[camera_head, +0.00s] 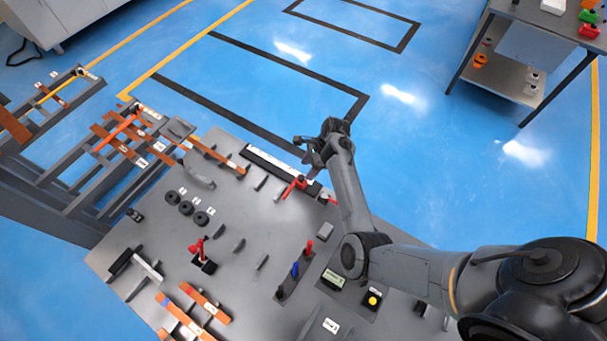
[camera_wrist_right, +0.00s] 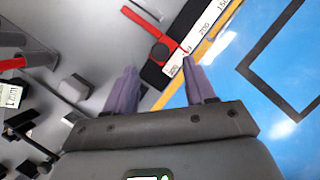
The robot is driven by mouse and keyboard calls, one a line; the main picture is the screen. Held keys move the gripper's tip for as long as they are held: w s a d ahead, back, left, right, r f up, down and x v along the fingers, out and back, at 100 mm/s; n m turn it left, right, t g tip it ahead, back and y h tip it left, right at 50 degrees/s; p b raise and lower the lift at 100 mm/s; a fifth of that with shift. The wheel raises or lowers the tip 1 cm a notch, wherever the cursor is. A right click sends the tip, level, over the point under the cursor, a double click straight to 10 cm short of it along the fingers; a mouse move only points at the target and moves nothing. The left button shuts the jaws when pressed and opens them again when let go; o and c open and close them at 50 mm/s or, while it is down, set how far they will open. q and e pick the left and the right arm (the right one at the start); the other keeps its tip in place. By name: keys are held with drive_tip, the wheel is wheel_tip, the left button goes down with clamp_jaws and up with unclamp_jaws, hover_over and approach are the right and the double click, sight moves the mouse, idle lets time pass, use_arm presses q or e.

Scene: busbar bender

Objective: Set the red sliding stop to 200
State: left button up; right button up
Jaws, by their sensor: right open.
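The red sliding stop (camera_head: 293,186) sits on the black rail with a white scale (camera_head: 262,163) at the bench's far edge. In the right wrist view the stop (camera_wrist_right: 148,22) has a long red arm, a black round knob and a small red pointer at the scale (camera_wrist_right: 207,22). The pointer lies on the scale, but its exact reading is too small to tell. My right gripper (camera_head: 308,154) is over the far edge, just beyond the stop. In the wrist view its two fingers (camera_wrist_right: 162,90) are apart and empty, with the stop ahead of them. My left gripper is out of view.
The grey bench carries black knobs (camera_head: 187,207), a red lever clamp (camera_head: 201,250), red and blue handles (camera_head: 302,258) and copper bars (camera_head: 195,312). A bar rack (camera_head: 75,165) stands at left. Blue floor lies open beyond the rail.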

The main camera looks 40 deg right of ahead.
sight(302, 177)
drive_tip(key=shift+x, duration=2.6)
clamp_jaws()
